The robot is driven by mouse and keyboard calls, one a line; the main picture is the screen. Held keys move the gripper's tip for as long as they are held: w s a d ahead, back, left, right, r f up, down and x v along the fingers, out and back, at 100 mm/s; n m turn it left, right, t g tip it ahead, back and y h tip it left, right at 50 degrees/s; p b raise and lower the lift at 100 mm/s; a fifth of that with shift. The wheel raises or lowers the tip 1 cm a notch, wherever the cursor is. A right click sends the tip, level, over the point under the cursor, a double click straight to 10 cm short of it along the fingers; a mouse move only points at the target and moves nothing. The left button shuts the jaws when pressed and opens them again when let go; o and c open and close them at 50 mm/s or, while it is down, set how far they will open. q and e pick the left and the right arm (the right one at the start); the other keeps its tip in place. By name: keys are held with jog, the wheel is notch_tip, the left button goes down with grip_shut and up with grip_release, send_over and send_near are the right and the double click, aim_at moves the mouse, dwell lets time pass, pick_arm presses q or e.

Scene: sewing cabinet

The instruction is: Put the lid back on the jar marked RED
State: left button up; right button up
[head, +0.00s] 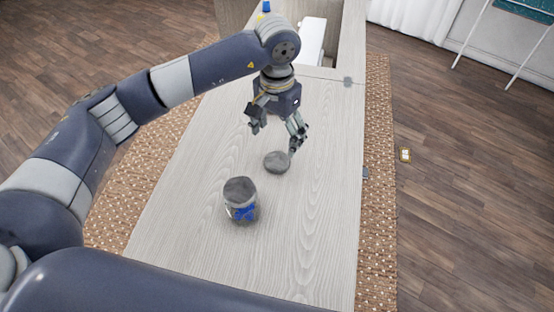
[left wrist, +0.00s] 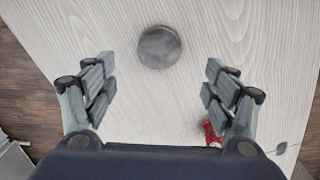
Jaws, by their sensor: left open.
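A round grey lid (head: 277,162) lies flat on the wooden cabinet top; it also shows in the left wrist view (left wrist: 159,47). My left gripper (head: 276,138) is open and empty above the top, close to the lid. In the left wrist view the lid is ahead of and between the open fingers (left wrist: 160,72), not touched. Something red (left wrist: 213,133), perhaps the contents of the RED jar, shows partly behind the right-hand finger. It is hidden in the head view. No label can be read. My right gripper is not in view.
A clear jar with blue contents (head: 243,212) and a grey lid on it stands nearer on the cabinet top (head: 310,230). A white object (head: 312,38) sits in a recess at the far end. The right side of the top is clear.

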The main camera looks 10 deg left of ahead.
aim_at(277, 160)
pick_arm(q)
jog(key=shift+f, duration=1.8)
notch_tip(277, 160, down, 4)
jog(key=shift+s+p, duration=0.1)
jog(key=shift+p, duration=0.75)
jog(key=shift+f, duration=0.6)
jog(key=shift+c, duration=0.6)
jog(key=c, duration=0.6)
